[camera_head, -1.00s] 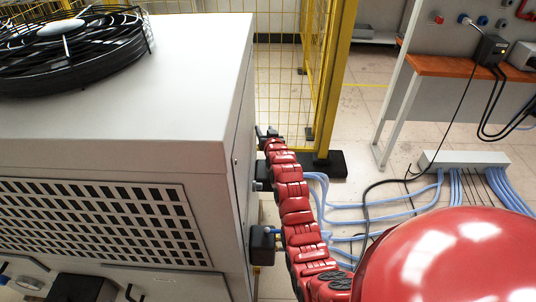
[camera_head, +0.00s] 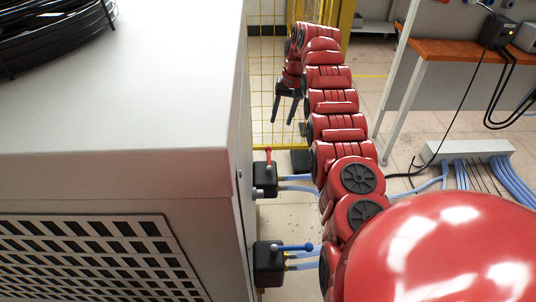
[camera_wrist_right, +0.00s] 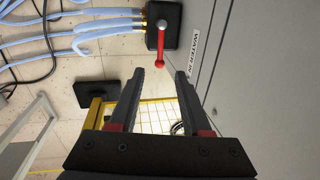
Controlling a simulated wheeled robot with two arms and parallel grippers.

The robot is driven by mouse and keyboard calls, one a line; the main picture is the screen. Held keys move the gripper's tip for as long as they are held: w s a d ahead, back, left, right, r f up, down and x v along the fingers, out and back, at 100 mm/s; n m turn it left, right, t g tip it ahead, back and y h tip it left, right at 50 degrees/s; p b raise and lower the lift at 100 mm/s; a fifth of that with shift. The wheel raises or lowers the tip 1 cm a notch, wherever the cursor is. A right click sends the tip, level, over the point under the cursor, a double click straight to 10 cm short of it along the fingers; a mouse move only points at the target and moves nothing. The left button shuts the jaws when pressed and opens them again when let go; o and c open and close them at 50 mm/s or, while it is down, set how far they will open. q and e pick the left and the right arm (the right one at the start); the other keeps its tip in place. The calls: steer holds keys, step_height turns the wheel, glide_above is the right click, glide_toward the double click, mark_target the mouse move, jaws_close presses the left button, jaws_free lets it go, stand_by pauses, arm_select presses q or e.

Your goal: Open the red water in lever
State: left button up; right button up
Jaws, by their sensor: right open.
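The red water in lever (camera_head: 268,157) stands on a black valve box (camera_head: 265,178) on the right side of the white cabinet. In the right wrist view the red lever (camera_wrist_right: 160,48) lies lengthwise beyond the fingertips, beside a "WATER IN" label (camera_wrist_right: 195,48). My right gripper (camera_head: 283,120) is open and empty, pointing down beyond the lever in the head view. In the wrist view its fingertips (camera_wrist_right: 160,74) are apart, with the lever's ball end appearing between them but not visibly touched. My left gripper is out of view.
A blue lever (camera_head: 295,247) sits on a nearer black valve box (camera_head: 268,262). Blue hoses (camera_head: 300,188) run right from the valves. The white cabinet (camera_head: 130,90) bounds the left. A yellow fence (camera_head: 265,85) stands behind; a workbench (camera_head: 460,62) is at right.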

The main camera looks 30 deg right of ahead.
glide_above(269, 159)
steer(key=d, duration=0.2)
step_height(269, 159, down, 12)
steer(key=f+b, duration=0.1)
steer(key=f, duration=0.1)
steer(key=a+f+b, duration=0.1)
steer(key=f, duration=0.1)
steer(key=shift+a+b, duration=0.1)
steer(key=shift+b, duration=0.3)
steer(key=shift+f, duration=0.5)
steer(key=shift+r, duration=0.1)
jaws_close()
